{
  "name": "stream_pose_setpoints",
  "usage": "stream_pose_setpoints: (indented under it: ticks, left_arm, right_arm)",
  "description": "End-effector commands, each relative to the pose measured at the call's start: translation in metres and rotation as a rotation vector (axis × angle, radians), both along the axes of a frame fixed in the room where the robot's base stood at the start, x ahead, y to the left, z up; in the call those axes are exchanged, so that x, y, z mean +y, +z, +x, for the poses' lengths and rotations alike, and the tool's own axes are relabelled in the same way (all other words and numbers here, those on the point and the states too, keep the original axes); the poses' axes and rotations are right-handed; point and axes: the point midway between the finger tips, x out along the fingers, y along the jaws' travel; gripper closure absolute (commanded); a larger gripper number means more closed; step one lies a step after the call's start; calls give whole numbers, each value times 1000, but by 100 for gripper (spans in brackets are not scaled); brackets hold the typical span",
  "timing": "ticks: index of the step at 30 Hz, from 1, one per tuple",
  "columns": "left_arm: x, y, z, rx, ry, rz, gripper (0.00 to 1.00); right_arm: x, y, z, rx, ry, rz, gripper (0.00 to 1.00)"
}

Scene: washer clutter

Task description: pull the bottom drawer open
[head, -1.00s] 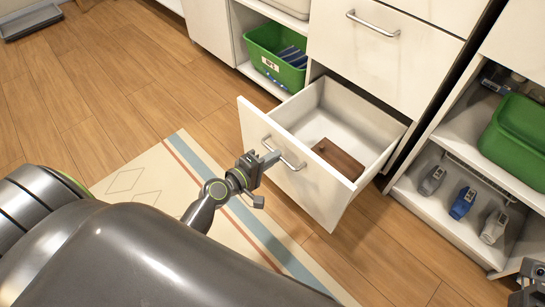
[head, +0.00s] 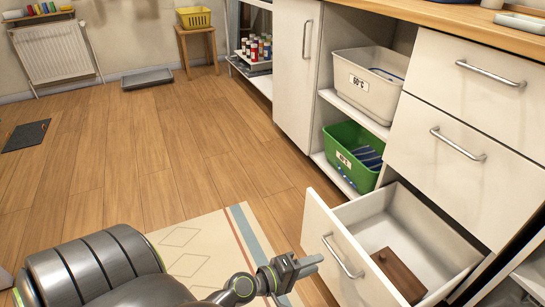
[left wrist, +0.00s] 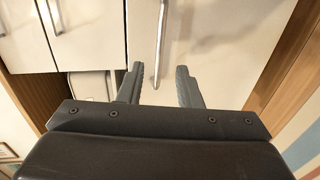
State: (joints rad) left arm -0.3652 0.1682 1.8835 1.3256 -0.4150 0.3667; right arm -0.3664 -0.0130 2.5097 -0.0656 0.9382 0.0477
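The bottom drawer (head: 335,262) stands pulled out from the white cabinet, with its inside showing. A brown wooden block (head: 398,272) lies in it. The drawer's bar handle (head: 342,257) is on its front; it also shows in the left wrist view (left wrist: 160,45). My left gripper (head: 312,264) is just in front of the drawer front, near the handle. My right gripper is not in view.
Above are closed drawers with bar handles (head: 458,144). Beside them, shelves hold a green bin (head: 342,165) and a beige bin (head: 362,90). A striped mat (head: 205,255) lies on the floor.

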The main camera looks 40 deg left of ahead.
Motion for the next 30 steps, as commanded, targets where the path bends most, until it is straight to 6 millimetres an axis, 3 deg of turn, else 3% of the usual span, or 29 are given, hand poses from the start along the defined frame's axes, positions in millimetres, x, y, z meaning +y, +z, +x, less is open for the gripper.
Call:
stream_pose_setpoints:
  ticks: [9,15,21,30]
  left_arm:
    - [24,11,-65,3,-1,2,68]
    - [34,17,-92,2,-1,1,68]
    - [38,22,-105,0,0,0,68]
    - [38,24,-106,-1,0,-1,68]
  right_arm:
    - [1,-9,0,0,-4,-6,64]
    - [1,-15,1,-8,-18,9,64]
    - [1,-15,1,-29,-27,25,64]
    - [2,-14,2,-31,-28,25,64]
